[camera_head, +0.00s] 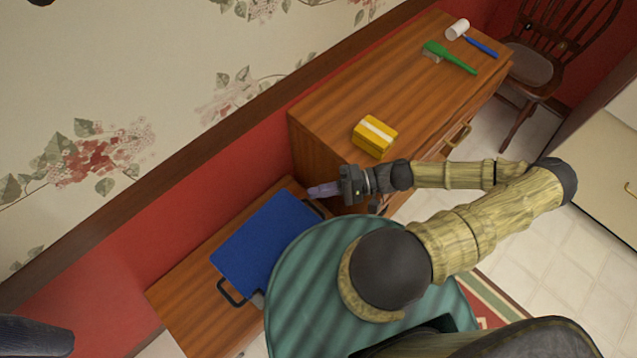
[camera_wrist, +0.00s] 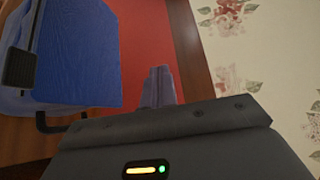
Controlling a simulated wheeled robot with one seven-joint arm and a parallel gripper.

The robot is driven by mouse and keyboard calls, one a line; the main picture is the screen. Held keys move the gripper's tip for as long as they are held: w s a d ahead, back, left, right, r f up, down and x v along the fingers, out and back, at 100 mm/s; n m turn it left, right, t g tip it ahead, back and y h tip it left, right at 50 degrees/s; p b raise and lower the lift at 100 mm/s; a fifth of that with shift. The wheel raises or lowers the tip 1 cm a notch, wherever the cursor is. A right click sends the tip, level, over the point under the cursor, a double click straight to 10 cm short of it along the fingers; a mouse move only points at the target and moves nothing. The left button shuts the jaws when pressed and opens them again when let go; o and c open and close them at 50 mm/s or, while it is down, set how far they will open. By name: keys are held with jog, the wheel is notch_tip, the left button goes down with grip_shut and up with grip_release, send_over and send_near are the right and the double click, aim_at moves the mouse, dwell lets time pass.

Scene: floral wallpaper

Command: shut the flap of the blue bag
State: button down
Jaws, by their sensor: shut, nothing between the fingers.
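The blue bag (camera_head: 262,245) rests on a low wooden surface against the red wall. Its broad blue flap faces up, with black handles at two ends. In the wrist view the flap (camera_wrist: 78,55) fills the upper left, beside a paler blue part of the bag (camera_wrist: 15,95) and a black strap piece. I cannot tell how far the flap stands from the bag's body. My gripper (camera_head: 313,191) is shut and empty, near the bag's upper right corner in the head view. Its fingers (camera_wrist: 158,85) show to the right of the flap in the wrist view, apart from it in the picture.
A taller wooden cabinet (camera_head: 400,90) stands beside the low surface (camera_head: 185,300), close to my gripper. On it lie a yellow box (camera_head: 374,137), a green brush (camera_head: 450,57), a blue-handled tool (camera_head: 482,47) and a white cylinder (camera_head: 457,29). A chair (camera_head: 540,70) stands behind.

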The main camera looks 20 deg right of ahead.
dwell(0.5)
notch_tip(320, 180, up, 10)
dwell(0.5)
jog(key=shift+w+d+f, duration=0.1)
jog(key=shift+d, duration=0.05)
jog(key=shift+s, duration=0.25)
